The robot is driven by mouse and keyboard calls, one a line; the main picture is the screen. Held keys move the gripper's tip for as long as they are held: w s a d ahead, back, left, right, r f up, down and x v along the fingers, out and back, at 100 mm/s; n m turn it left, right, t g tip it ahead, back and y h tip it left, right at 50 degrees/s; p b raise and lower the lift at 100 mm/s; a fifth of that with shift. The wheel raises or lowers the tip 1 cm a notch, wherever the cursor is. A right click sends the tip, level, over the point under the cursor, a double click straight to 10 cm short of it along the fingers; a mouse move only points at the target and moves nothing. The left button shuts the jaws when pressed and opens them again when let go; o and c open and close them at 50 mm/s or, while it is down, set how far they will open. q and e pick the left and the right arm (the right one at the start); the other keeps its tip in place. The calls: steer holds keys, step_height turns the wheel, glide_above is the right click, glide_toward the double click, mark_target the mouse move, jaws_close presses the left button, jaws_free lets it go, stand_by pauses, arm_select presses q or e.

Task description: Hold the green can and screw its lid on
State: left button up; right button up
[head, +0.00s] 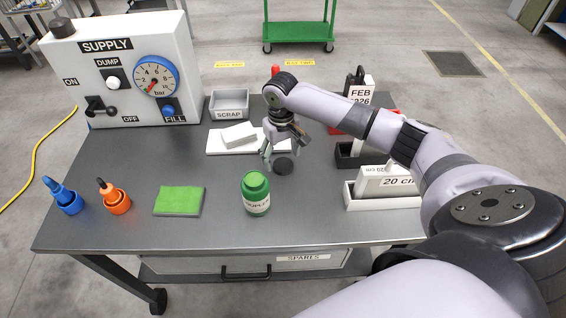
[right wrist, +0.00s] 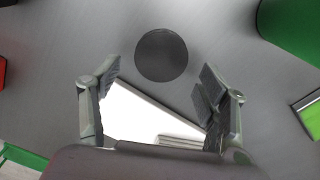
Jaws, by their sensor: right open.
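My right gripper (head: 281,153) points down above the table, just behind the disc. Its fingers (right wrist: 160,75) are apart and nothing is between them. My left gripper is out of view.
A green pad (head: 179,201) and orange (head: 114,198) and blue (head: 65,197) bottles stand left of the can. White board (head: 218,143), scrap bin (head: 230,104) and supply box (head: 130,60) are behind. Dark (head: 347,158) and white (head: 350,199) trays lie right. Table front is clear.

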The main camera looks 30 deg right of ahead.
mark_target(281, 162)
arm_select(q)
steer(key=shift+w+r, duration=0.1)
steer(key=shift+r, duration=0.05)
arm_select(e)
steer(key=shift+f, duration=0.95)
steer(key=shift+c, duration=0.5)
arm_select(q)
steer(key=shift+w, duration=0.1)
arm_select(e)
steer(key=c, duration=0.9)
steer(key=shift+o, duration=0.2)
steer(key=shift+r, duration=0.1)
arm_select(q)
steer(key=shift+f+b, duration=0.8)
arm_select(e)
step_height(281, 162, up, 20)
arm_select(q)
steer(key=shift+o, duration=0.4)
